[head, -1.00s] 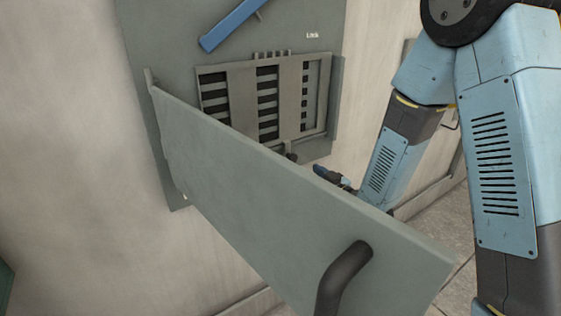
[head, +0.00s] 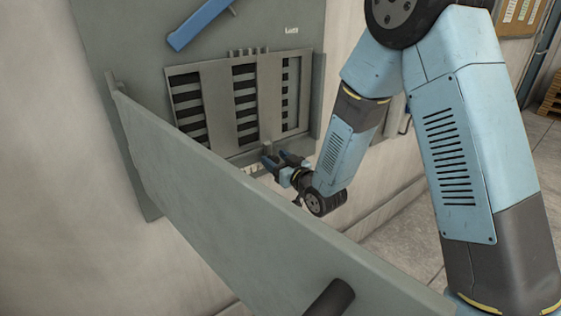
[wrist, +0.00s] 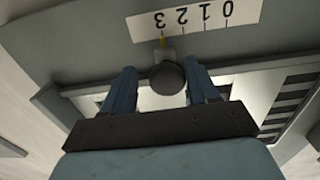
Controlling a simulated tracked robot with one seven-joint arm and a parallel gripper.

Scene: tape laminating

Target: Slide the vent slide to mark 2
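The vent slide (head: 218,105) is a grey slotted panel on the wall box, with dark openings showing between its bars. Its dark round knob (wrist: 168,78) shows in the wrist view, with a yellow pointer (wrist: 162,41) beside it. The pointer stands at the 3 on the white scale (wrist: 195,20), which reads upside down there. My gripper (head: 271,159) is at the slide's lower edge. In the wrist view my gripper (wrist: 162,80) is open, with blue fingers on both sides of the knob. A gap shows at the left finger; the right finger is very close, contact unclear.
A blue lever (head: 200,22) is above the slide, near a "Lock" label.

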